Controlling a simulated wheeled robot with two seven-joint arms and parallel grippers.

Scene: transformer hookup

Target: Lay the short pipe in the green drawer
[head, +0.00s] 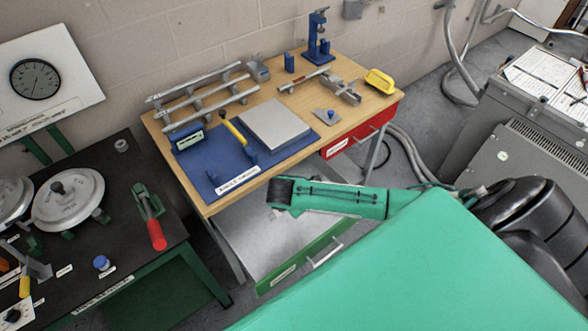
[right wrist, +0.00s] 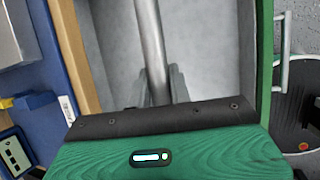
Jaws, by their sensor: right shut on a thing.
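The green drawer (head: 292,274) is pulled open under the wooden table, and its grey inside looks empty in the part that shows. In the right wrist view its green edge (right wrist: 264,60) runs along the right. My right gripper (right wrist: 160,88) is shut on the short pipe (right wrist: 151,35), a plain grey tube. The pipe is over the grey drawer floor; I cannot tell whether it touches it. In the head view my right arm reaches over the drawer from the right, and its green wrist hides the fingers and most or all of the pipe. My left gripper is out of view.
A dark bench (head: 120,255) with gauges stands left of the green drawer.

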